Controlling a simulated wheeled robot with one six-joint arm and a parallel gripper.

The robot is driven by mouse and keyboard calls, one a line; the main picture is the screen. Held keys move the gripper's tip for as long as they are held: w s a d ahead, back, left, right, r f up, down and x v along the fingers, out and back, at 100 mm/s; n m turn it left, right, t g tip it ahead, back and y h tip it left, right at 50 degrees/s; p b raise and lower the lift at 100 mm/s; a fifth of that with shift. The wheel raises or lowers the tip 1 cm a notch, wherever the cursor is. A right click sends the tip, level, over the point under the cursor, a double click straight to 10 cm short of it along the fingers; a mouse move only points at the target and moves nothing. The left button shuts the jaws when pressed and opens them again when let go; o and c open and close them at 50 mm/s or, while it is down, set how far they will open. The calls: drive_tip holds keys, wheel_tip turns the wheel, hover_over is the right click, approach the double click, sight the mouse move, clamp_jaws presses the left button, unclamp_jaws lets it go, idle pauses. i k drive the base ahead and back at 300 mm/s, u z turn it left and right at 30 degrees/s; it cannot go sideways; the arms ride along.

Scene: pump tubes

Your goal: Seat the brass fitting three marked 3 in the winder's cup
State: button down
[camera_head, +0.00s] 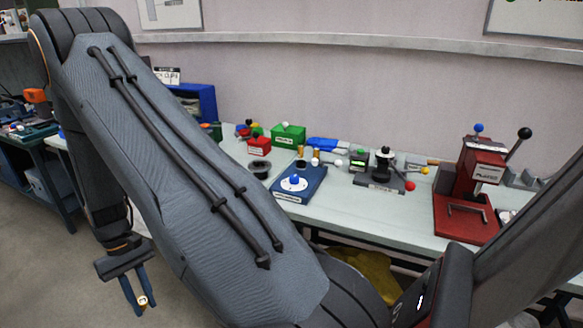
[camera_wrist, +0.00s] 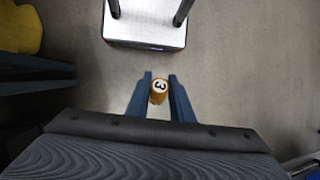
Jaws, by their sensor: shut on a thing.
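My gripper (camera_head: 138,304) hangs at the lower left in the head view, well away from the bench and above the floor. It is shut on a small brass fitting (camera_head: 143,301). In the wrist view the fitting (camera_wrist: 158,97) sits between the two blue fingers of my gripper (camera_wrist: 160,88), and its white end face shows a dark 3. A black device with a red ball handle (camera_head: 384,168), perhaps the winder, stands on the bench. I cannot make out its cup. More small brass pieces (camera_head: 315,155) stand behind the blue box.
The pale bench (camera_head: 350,207) runs along the wall. It carries a blue box with a white disc (camera_head: 300,187), a red press (camera_head: 467,195), a green box (camera_head: 288,134) and a black round piece (camera_head: 259,170). My arm hides much of the left. Open floor lies below my gripper.

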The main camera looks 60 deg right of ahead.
sight(301, 165)
drive_tip(key=z, duration=1.45)
